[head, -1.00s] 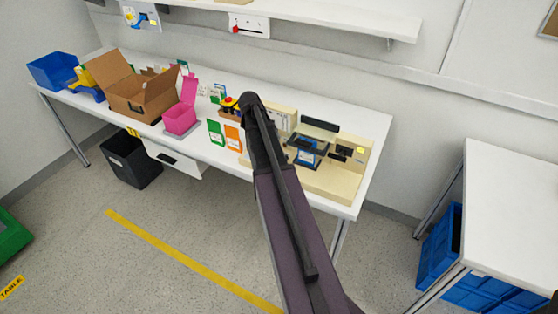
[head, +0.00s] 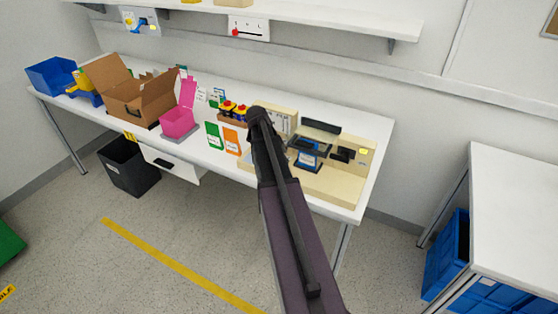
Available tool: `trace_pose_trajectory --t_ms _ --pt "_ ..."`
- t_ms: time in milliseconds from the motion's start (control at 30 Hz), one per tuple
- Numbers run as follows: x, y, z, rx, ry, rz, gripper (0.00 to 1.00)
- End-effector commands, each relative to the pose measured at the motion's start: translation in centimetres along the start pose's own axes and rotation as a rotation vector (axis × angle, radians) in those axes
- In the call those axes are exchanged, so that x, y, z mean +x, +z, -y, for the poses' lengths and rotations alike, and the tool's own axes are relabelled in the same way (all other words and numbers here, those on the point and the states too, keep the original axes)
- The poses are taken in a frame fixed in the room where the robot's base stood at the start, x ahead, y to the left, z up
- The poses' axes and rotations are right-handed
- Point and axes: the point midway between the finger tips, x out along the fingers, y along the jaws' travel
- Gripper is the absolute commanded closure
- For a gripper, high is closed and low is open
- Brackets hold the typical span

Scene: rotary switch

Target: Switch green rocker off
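A green upright piece with a white label (head: 213,136) stands near the front edge of the white table, left of my arm. I cannot tell whether it is the green rocker, and no rocker's on or off position can be read. A beige device (head: 335,185) with black parts and a blue piece (head: 307,157) sits at the table's right end, partly behind my arm. My dark arm reaches up from the bottom to the table's middle. My gripper cannot be made out; the arm seems to hide it.
An orange labelled piece (head: 232,140) stands beside the green one. Red-and-yellow buttons (head: 233,108) lie behind. A pink box (head: 178,122), an open carton (head: 135,97) and a blue bin (head: 50,75) fill the left. A shelf (head: 330,20) hangs above. A second table (head: 515,215) stands right.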

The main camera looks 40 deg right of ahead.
Motion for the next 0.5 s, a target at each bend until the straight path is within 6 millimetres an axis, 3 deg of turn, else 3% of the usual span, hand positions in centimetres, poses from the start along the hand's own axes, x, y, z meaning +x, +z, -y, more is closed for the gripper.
trace_pose_trajectory --t_ms 167,267,433,467,500 --pt "-0.02 -0.02 0.01 0.000 0.000 0.000 0.00" --pt "-0.02 -0.02 0.01 0.000 0.000 0.000 0.24" --pt "-0.01 -0.03 0.00 0.000 0.000 0.000 0.74" --pt "-0.01 -0.03 0.00 0.000 0.000 0.000 0.82" --pt "-0.01 -0.03 0.00 0.000 0.001 0.000 0.82"
